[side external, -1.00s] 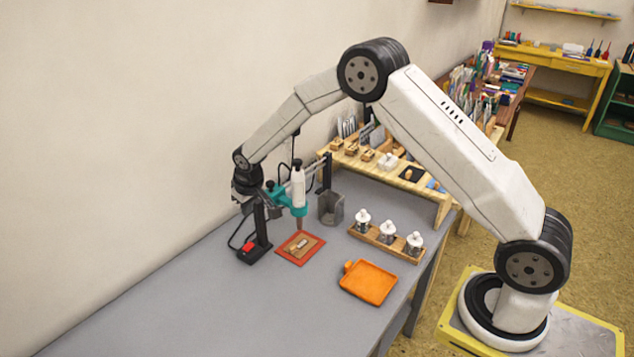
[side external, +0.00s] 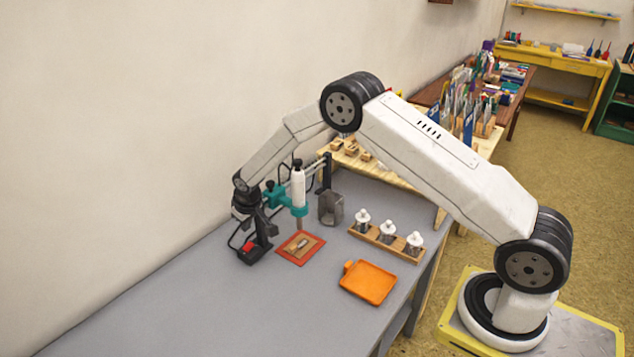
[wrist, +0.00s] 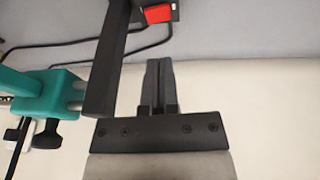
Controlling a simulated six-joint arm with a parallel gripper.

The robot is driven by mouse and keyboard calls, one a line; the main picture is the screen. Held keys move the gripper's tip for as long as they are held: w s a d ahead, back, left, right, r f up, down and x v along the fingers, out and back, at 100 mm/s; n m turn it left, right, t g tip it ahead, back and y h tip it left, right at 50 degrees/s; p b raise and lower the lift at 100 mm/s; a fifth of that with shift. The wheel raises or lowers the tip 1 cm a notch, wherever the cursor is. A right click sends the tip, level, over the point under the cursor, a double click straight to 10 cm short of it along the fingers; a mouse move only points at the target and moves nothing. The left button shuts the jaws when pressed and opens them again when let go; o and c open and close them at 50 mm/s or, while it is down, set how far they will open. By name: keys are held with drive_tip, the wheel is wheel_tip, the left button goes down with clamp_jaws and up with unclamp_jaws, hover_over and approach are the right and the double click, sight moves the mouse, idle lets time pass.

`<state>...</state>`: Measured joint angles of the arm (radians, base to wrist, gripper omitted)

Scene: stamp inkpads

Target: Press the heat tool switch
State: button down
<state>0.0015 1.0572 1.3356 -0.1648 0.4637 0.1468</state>
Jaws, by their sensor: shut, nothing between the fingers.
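The red heat tool switch (side external: 248,247) sits on a black base at the foot of a black post. It also shows at the top of the wrist view (wrist: 158,14). The white heat tool (side external: 298,188) hangs upright in a teal clamp over a red-orange mat. My gripper (wrist: 158,64) is shut and empty, its fingertips just below the switch in the wrist view, with a visible gap. In the side view my gripper is down beside the post, its fingertips hard to make out against the black parts.
The black post (wrist: 104,70) stands close on the left of my gripper in the wrist view, with the teal clamp (wrist: 45,82) beyond. Black cables loop by the base. An orange tray (side external: 368,283) and a wooden rack (side external: 400,248) of jars stand to the right.

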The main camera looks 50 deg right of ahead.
sight(250, 245)
drive_tip(key=shift+s+d+x, duration=0.1)
drive_tip(key=shift+s+x, duration=0.05)
drive_tip(key=shift+x, duration=1)
drive_tip(key=shift+s+d+x, duration=0.1)
drive_tip(key=shift+s+x, duration=0.1)
drive_tip(key=shift+x, duration=0.95)
drive_tip(key=shift+s+d+x, duration=0.1)
drive_tip(key=shift+s+x, duration=0.05)
drive_tip(key=shift+x, duration=1)
drive_tip(key=shift+f, duration=0.25)
